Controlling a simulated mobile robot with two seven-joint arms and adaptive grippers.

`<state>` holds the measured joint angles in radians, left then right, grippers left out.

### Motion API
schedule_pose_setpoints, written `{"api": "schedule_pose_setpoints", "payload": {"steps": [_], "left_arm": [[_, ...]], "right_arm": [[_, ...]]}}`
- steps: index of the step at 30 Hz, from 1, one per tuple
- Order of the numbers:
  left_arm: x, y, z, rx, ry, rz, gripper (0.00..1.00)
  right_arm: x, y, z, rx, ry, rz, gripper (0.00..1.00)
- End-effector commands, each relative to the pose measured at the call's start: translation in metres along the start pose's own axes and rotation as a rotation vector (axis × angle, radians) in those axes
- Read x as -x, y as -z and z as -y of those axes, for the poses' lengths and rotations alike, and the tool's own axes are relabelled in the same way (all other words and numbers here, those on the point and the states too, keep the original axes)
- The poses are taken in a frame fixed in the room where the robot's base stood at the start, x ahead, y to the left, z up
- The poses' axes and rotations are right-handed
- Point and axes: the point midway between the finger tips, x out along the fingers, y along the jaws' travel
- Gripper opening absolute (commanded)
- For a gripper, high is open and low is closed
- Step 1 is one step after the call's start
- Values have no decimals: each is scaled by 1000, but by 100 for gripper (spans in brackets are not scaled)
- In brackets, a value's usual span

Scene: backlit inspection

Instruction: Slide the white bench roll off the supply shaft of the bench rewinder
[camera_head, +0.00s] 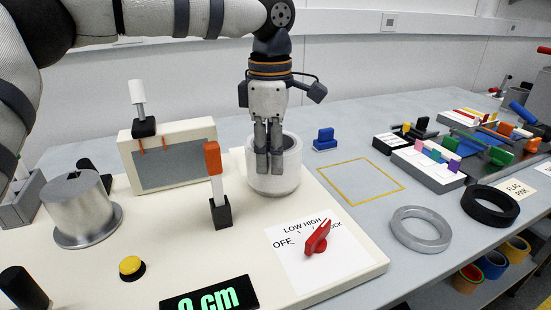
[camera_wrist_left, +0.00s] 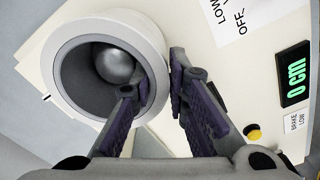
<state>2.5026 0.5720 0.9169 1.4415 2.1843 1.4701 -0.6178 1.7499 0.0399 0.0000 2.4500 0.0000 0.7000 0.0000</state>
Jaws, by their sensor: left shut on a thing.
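The white bench roll (camera_head: 275,184) stands upright on the cream base of the bench rewinder (camera_head: 262,275). The wrist view shows the roll (camera_wrist_left: 151,48) from its open end, with a grey bore. The rounded silver end of the supply shaft (camera_wrist_left: 115,65) lies inside this bore, so the roll is around the shaft. My left gripper (camera_head: 268,164) points down at the roll. In the wrist view its fingers (camera_wrist_left: 157,84) straddle the roll's wall, one inside the bore and one outside, shut on it. The roll's lower end is hidden. My right gripper is not in view.
An orange-topped lever (camera_head: 215,172) stands close left of the roll, with a framed grey panel (camera_head: 175,168) behind. A red knob (camera_head: 317,238) is in front. A yellow-outlined square (camera_head: 359,187) on the grey table is empty. Grey (camera_head: 420,229) and black (camera_head: 490,206) rings lie further right.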

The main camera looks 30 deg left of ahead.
Motion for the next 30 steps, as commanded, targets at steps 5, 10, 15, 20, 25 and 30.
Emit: {"api": "schedule_pose_setpoints", "payload": {"steps": [5,10,15,20,25,30], "left_arm": [[3,0,0,1,-2,0,0],[13,0,0,1,-5,0,0],[22,0,0,1,-6,1,0],[30,0,0,1,-5,1,0],[38,0,0,0,-4,2,0],[46,0,0,0,-4,2,0]], "right_arm": [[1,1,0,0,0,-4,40],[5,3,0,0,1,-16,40],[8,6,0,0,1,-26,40],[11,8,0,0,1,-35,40],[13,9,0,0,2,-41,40],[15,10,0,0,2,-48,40]]}}
